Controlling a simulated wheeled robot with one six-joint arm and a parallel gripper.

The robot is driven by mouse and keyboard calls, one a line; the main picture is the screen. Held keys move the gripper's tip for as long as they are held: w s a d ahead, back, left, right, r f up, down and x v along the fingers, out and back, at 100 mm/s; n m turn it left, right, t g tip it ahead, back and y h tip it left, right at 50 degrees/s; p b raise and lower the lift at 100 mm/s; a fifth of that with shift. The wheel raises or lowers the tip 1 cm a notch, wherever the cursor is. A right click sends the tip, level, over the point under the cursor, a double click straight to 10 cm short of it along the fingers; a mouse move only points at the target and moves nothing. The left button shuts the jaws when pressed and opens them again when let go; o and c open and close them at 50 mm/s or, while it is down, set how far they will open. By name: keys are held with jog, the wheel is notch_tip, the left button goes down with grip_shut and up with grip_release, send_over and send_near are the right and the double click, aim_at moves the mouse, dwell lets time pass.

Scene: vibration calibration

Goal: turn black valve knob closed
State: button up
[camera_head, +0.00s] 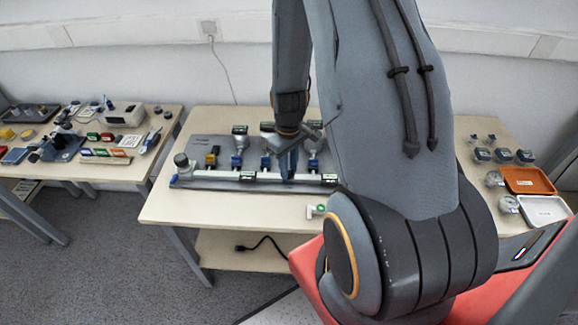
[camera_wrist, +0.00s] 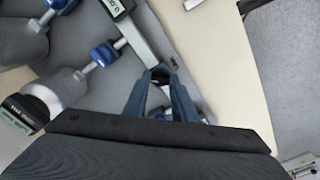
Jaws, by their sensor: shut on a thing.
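The black valve knob (camera_wrist: 160,73) shows in the wrist view between the tips of my gripper's two blue fingers. My gripper (camera_wrist: 161,80) is shut on it. In the head view my gripper (camera_head: 288,167) reaches down onto the valve rig, and the knob there is hidden by the fingers. The rig has a long pale pipe (camera_head: 225,176) along the front of a grey panel (camera_head: 203,147). Which way the knob is turned cannot be told.
Blue valve fittings (camera_wrist: 104,53) and grey cylinders (camera_wrist: 68,84) stand close beside my fingers. A small white-and-green part (camera_head: 316,210) lies near the table's front edge. An orange tray (camera_head: 528,180) lies at the right.

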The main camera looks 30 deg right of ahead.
jog(key=n, duration=0.4)
jog(key=shift+n+p, duration=0.3)
jog(key=shift+n, duration=1.8)
jog(key=o, duration=1)
jog(key=shift+o, duration=0.2)
jog(key=shift+r+b, duration=0.7)
jog(key=shift+r, duration=3.2)
